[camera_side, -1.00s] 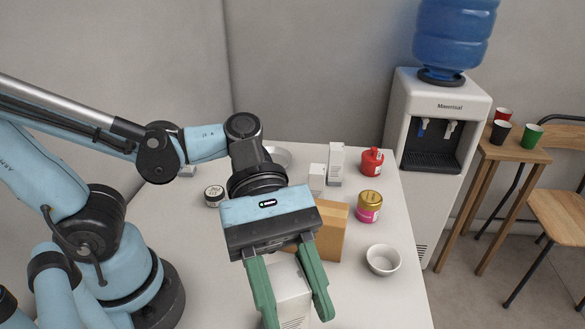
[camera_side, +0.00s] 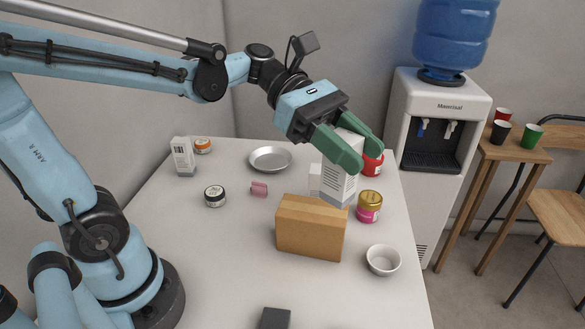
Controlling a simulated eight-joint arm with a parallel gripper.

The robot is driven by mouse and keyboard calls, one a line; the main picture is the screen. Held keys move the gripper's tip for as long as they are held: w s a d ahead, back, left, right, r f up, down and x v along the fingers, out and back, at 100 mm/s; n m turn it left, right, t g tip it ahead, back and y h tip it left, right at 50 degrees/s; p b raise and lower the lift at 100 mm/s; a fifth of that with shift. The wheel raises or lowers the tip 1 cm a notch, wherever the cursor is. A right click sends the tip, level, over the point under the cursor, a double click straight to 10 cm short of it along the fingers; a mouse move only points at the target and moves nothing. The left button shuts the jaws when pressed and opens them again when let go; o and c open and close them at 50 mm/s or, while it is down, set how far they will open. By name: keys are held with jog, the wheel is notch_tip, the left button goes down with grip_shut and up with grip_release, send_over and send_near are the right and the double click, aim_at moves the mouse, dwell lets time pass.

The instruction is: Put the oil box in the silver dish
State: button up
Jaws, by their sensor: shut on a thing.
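My gripper (camera_side: 352,158) has green fingers and is shut on a white box with dark printed lines, seemingly the oil box (camera_side: 338,187). The box is held slightly tilted, apparently above the table at its back right. The gripper covers its upper part. The silver dish (camera_side: 270,159) is a shallow, empty round dish at the back middle of the table. It lies to the left of my gripper and the box, clear of both.
A brown block (camera_side: 310,228), a gold-lidded pink jar (camera_side: 369,207) and a white bowl (camera_side: 383,260) stand in front. A red container (camera_side: 373,165) and a small white box (camera_side: 315,179) are near the held box. A pink item (camera_side: 259,189) lies before the dish.

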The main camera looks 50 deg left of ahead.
jog(key=w+a+f+n+t+y, duration=0.15)
jog(key=w+a+n+t, duration=0.35)
jog(key=a, duration=0.8)
jog(key=w+a+n+t+y, duration=0.2)
jog(key=w+a, duration=0.5)
jog(key=a, duration=0.6)
jog(key=a+f, duration=1.1)
jog(key=f, duration=0.5)
jog(key=shift+w+a+f, duration=0.15)
jog(key=shift+w+a, duration=0.05)
jog(key=shift+w, duration=0.05)
jog(key=shift+f, duration=0.1)
jog(key=o, duration=1.1)
